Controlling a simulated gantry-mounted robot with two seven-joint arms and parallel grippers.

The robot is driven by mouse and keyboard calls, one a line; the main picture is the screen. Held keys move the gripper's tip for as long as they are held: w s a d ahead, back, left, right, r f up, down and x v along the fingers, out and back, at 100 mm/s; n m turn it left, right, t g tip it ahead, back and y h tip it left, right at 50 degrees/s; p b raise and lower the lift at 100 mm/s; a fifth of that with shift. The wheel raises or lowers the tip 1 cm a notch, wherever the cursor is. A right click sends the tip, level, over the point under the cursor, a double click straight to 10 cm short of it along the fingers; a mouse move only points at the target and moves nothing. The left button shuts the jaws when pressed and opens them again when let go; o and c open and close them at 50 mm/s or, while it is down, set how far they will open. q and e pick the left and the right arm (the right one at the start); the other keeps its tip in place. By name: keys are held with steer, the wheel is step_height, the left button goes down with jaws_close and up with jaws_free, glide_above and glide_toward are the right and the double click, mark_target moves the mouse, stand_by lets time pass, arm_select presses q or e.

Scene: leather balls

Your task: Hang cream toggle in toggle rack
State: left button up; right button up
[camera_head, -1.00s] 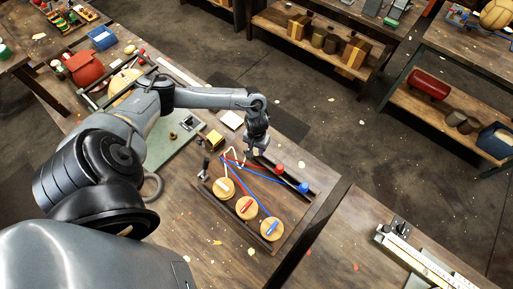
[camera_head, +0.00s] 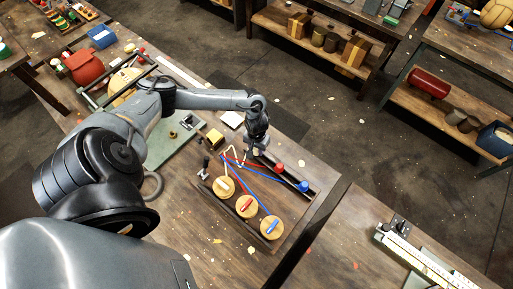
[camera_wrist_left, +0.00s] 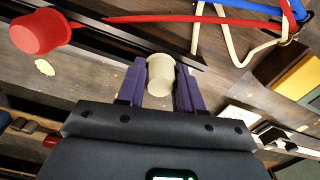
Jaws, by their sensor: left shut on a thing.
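The cream toggle (camera_wrist_left: 160,72) is a small cup-shaped piece held between the purple fingers of my left gripper (camera_wrist_left: 160,82) in the left wrist view. In the head view my left gripper (camera_head: 257,151) is at the far end of the toggle rack, and the toggle is hardly visible there. The dark slotted rack rail (camera_wrist_left: 128,28) runs behind the toggle; I cannot tell whether they touch. The red toggle (camera_head: 279,168) and blue toggle (camera_head: 303,187) sit along the rack (camera_head: 291,178). A cream cord (camera_wrist_left: 236,58) lies bent beside the gripper. My right gripper is out of view.
Wooden discs with cream (camera_head: 223,187), red (camera_head: 246,206) and blue (camera_head: 271,228) pieces stand in a row on the near side. Red and blue cords cross between discs and rack. A yellow block (camera_head: 214,139) stands left of the gripper.

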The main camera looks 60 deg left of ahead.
arm_select(q)
steer(key=o, duration=1.1)
steer(key=shift+c, duration=0.2)
step_height(320, 180, up, 11)
steer(key=p, duration=0.1)
steer(key=shift+f, duration=0.1)
